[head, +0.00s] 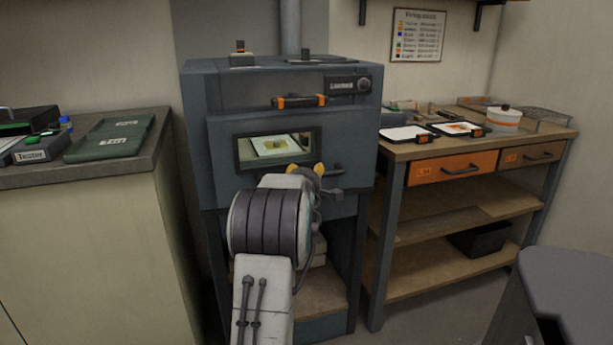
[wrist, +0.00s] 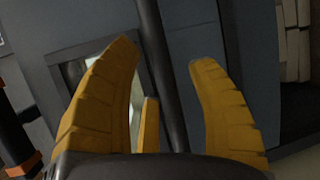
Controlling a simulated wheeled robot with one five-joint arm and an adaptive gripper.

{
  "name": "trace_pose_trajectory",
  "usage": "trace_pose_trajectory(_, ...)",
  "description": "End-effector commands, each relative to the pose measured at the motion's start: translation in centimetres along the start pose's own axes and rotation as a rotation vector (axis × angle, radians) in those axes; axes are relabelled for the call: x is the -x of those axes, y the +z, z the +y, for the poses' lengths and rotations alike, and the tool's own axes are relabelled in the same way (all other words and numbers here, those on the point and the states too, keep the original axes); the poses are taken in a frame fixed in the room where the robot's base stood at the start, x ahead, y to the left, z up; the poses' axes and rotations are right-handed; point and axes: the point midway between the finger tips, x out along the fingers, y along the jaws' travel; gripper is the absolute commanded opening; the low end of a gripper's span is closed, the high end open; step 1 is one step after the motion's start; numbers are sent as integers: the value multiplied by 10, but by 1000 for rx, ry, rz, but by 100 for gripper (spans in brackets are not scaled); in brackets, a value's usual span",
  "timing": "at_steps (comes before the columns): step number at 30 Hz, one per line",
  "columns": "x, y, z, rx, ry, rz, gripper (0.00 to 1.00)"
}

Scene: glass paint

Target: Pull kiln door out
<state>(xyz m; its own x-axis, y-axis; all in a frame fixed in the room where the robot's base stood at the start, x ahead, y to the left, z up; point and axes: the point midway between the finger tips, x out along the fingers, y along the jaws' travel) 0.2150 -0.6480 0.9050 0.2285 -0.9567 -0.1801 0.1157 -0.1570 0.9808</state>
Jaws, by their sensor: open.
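The kiln (head: 195,120) is a dark blue-grey box in the middle of the head view. Its door (head: 222,150) has a window (head: 268,150) with a light sheet and yellow shape visible inside. The door looks flush with the kiln front. A dark handle bar (head: 334,171) sits below the window, partly hidden by my gripper. My gripper (head: 305,169) is open, its yellow fingers facing the door. In the wrist view, the dark bar (wrist: 152,35) runs between the open fingers (wrist: 163,56); I cannot tell whether they touch it.
An orange-and-black handle (head: 300,101) sits above the window. A workbench (head: 405,150) with trays and a white pot (head: 505,119) stands right. A counter (head: 160,125) with a green case (head: 110,138) stands left. A grey surface (head: 570,285) is at front right.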

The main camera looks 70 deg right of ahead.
Motion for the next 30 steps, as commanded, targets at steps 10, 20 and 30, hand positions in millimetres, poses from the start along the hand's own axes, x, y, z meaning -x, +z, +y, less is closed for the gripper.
trace_pose_trajectory(10, 0, 0, 0, 0, 0, 0, 31)
trace_pose_trajectory(20, 0, 0, 0, 0, -1, 0, 2)
trace_pose_trajectory(30, 0, 0, -1, -1, -1, 0, 0)
